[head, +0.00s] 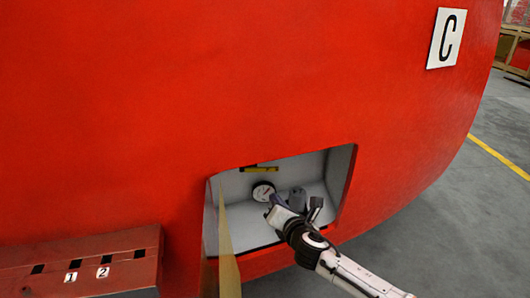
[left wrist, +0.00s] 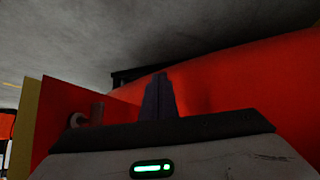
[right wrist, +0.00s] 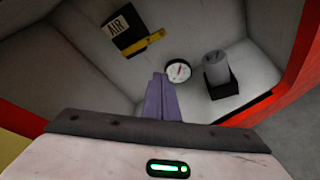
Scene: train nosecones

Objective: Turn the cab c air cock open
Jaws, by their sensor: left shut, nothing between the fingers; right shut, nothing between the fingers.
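In the head view the lever lies roughly level. In the right wrist view the yellow lever (right wrist: 142,46) shows beside an AIR label (right wrist: 117,27). My right gripper (head: 273,201) is at the recess opening, below the lever; its shut, empty fingers (right wrist: 160,80) appear apart from the lever. My left gripper shows only in the left wrist view, its fingers (left wrist: 160,80) shut and empty near a red surface.
A round white gauge (head: 263,191) sits below the lever, with a grey cylinder on a black base (right wrist: 216,68) beside it. A tan panel edge (head: 228,245) stands at the recess's left side. A red ledge (head: 125,245) numbered 1 and 2 is at lower left. Floor at right is clear.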

